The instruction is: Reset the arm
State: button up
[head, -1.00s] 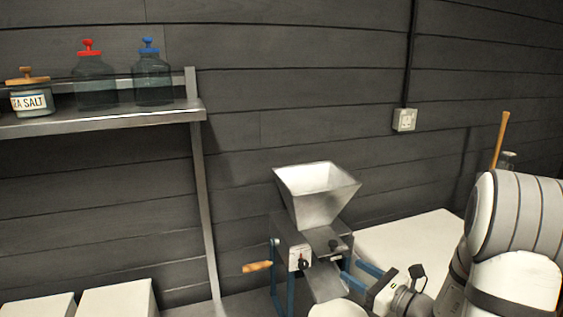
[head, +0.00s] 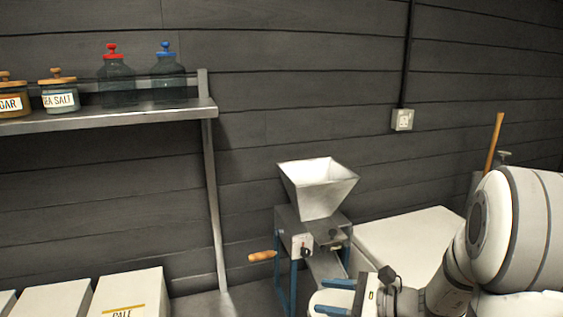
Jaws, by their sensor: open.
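My gripper (head: 330,296) is at the lower right of the head view, with its two blue fingers apart and pointing left. Nothing shows between the fingers. It is in front of the lower part of a grain mill with a metal hopper (head: 318,187) and a wooden crank handle (head: 262,256). A pale round thing (head: 322,300) shows behind and around the fingers, partly hidden by them. I cannot tell whether the fingers touch it.
A metal shelf (head: 110,117) at left holds a sugar jar (head: 9,103), a sea salt jar (head: 59,97), a red-topped jar (head: 115,85) and a blue-topped jar (head: 167,80). White boxes (head: 130,288) stand below. A white surface (head: 410,240) lies right of the mill.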

jog(key=s+a+n+g+h, duration=0.4)
jog(key=s+n+g+h, duration=0.15)
jog(key=s+n, duration=0.5)
jog(key=s+d+r+n+t+h, duration=0.1)
jog(key=s+d+n+h, duration=0.3)
jog(key=d+n+h, duration=0.4)
jog(key=shift+s+d+r+n+t, duration=0.15)
jog(key=shift+s+r+n+t, duration=0.25)
jog(key=shift+r+n, duration=0.3)
